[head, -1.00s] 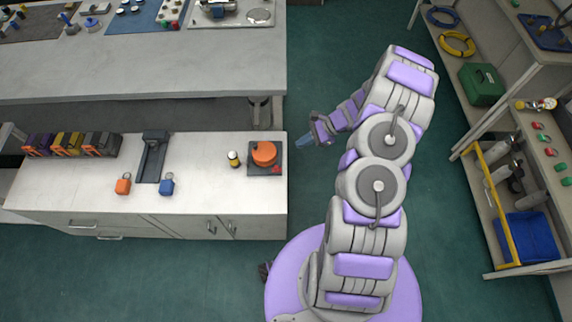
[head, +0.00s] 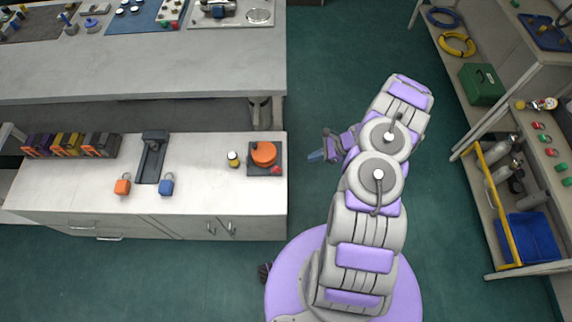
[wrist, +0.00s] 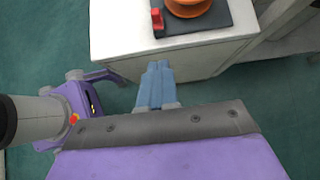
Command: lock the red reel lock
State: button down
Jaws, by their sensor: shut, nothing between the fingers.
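The red reel lock (head: 276,170) is a small red piece at the right front corner of a dark square base plate (head: 251,172). An orange reel (head: 264,153) sits on that plate, at the right end of the white cabinet top. In the wrist view the red lock (wrist: 157,19) stands on the plate's near corner beside the orange reel (wrist: 188,8). My gripper (head: 312,156) is to the right of the cabinet's edge, over the floor, apart from the lock. Its blue fingers (wrist: 156,68) are together and empty, pointing toward the cabinet edge below the lock.
Orange (head: 122,187) and blue (head: 166,188) padlocks and a dark stand (head: 152,157) are further left. A long workbench (head: 140,60) is behind. Shelving (head: 520,150) stands at the right; green floor between is clear.

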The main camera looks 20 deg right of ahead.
jog(key=b, duration=0.2)
send_near(279, 169)
notch_tip(279, 169, down, 3)
jog(key=shift+w+a+r+b, duration=0.1)
jog(key=shift+w+a+b, duration=0.15)
jog(key=shift+a, duration=0.5)
jog(key=shift+w+a+b, duration=0.2)
jog(key=shift+w+a, duration=0.05)
jog(key=shift+a, duration=0.45)
jog(key=shift+w+a+b, duration=0.2)
jog(key=shift+a, duration=0.55)
jog(key=shift+a, duration=0.1)
jog(key=shift+w+a, duration=0.2)
jog(key=shift+a, duration=0.4)
jog(key=shift+w+a, duration=0.2)
jog(key=shift+a, duration=0.4)
